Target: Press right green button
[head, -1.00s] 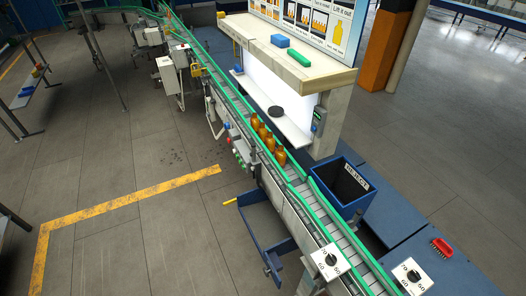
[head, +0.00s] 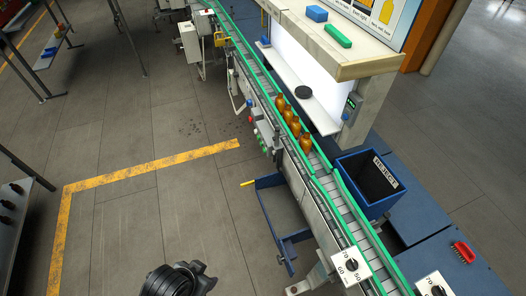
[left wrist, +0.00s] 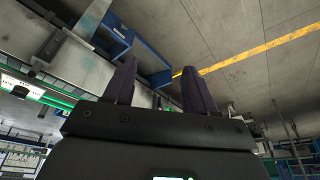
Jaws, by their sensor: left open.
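Small buttons (head: 257,133) sit on the near side of the conveyor, left of the amber bottles, in the head view. Red and green spots show among them, but they are too small to tell apart surely. A dark part of my own arm shows at the bottom of the head view, well away from the buttons. My right gripper is out of view.
Several amber bottles (head: 294,122) stand on the green-railed conveyor (head: 337,195). A blue reject bin (head: 366,186) is beyond it. A blue frame (head: 272,215) with a yellow handle juts out on the near side. The floor (head: 130,225) at left is clear.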

